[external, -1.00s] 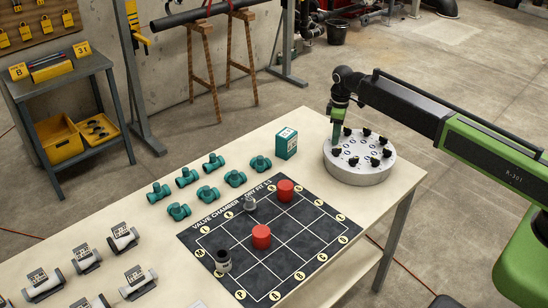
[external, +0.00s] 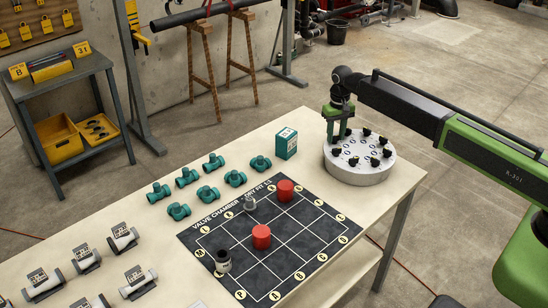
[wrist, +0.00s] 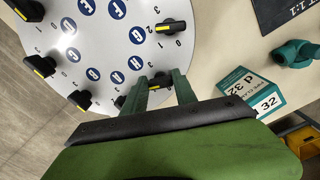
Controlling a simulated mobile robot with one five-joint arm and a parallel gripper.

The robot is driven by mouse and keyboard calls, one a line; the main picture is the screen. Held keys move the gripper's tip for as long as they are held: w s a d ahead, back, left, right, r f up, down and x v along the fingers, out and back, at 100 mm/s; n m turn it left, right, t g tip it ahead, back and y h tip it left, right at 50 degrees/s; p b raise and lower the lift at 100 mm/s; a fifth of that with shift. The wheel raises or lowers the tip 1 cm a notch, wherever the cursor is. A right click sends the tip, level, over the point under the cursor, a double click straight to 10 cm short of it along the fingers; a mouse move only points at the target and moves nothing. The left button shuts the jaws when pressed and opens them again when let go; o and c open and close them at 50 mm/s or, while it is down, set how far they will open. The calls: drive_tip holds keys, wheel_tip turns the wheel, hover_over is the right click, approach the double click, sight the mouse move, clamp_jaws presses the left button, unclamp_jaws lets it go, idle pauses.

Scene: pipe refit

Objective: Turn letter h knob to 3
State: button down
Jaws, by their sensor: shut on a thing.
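A round grey-white dial plate (external: 358,176) stands at the table's right end. Black knobs with yellow marks sit around its rim, beside blue letter discs. In the wrist view the letter h disc (wrist: 135,62) shows near the plate's lower right. The black knob outward of it (wrist: 160,80) sits between the two green fingers of my gripper (wrist: 161,86). My gripper is shut on this knob, pointing down at the plate's far-left rim in the external view (external: 338,139). The fingers partly hide the knob, and I cannot read which number its mark faces.
Neighbouring knobs, such as one by letter g (wrist: 174,27), stand close on the plate. A teal box (external: 286,143) stands left of the plate. Teal valves (external: 236,178), a dark grid mat (external: 290,255) and red caps (external: 262,236) are farther left.

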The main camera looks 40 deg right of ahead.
sight(334, 137)
drive_tip(key=m, duration=0.6)
drive_tip(key=shift+a, duration=0.15)
drive_tip(key=m, duration=0.6)
drive_tip(key=shift+w+m, duration=0.1)
drive_tip(key=shift+m, duration=0.2)
drive_tip(key=c, duration=1)
unclamp_jaws()
drive_tip(key=shift+w, duration=0.1)
wheel_tip(334, 137, up, 17)
drive_tip(key=p, duration=1.7)
drive_tip(key=shift+r, duration=0.2)
